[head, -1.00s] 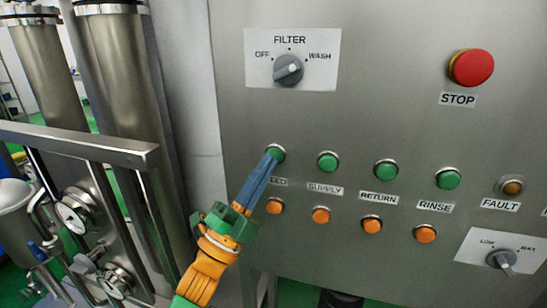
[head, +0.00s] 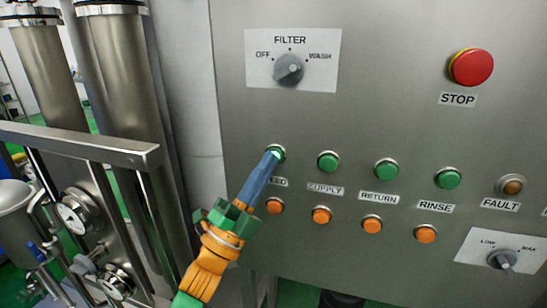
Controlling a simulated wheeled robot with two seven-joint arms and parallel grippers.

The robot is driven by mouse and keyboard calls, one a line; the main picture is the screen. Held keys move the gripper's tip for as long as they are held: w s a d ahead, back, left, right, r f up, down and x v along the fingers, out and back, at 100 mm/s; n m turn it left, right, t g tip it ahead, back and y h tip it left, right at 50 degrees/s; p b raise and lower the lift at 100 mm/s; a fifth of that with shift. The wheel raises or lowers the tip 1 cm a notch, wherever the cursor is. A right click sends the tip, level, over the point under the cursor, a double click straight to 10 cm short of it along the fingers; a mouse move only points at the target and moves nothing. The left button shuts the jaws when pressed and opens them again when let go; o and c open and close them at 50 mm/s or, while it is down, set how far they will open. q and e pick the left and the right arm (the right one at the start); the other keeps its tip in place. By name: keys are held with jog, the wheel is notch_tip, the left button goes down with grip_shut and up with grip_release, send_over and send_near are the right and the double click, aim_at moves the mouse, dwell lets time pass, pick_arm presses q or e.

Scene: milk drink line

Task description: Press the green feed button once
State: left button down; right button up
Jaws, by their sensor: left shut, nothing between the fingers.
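The green feed button (head: 279,151) is at the left end of the row of green buttons on the steel panel. Its face shows a pale bright glow. The label below it is partly hidden by my gripper. My left gripper (head: 271,158) is shut and empty. Its blue fingers point up to the right, and their tips are at the button's face, covering its lower left part. I cannot tell whether they touch it or how far it is pressed. My right gripper is not in view.
Green supply (head: 328,161), return (head: 386,169) and rinse (head: 447,178) buttons continue to the right, with orange buttons below, one (head: 274,206) close to my fingers. The red stop button (head: 470,67) and filter knob (head: 289,69) are higher. Pipes and gauges (head: 75,218) stand left.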

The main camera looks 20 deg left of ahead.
pick_arm(q)
jog(key=shift+s, duration=0.8)
jog(key=s+p, duration=0.1)
jog(key=s, duration=0.4)
jog(key=shift+a, duration=0.1)
jog(key=shift+f, duration=0.1)
dwell(0.6)
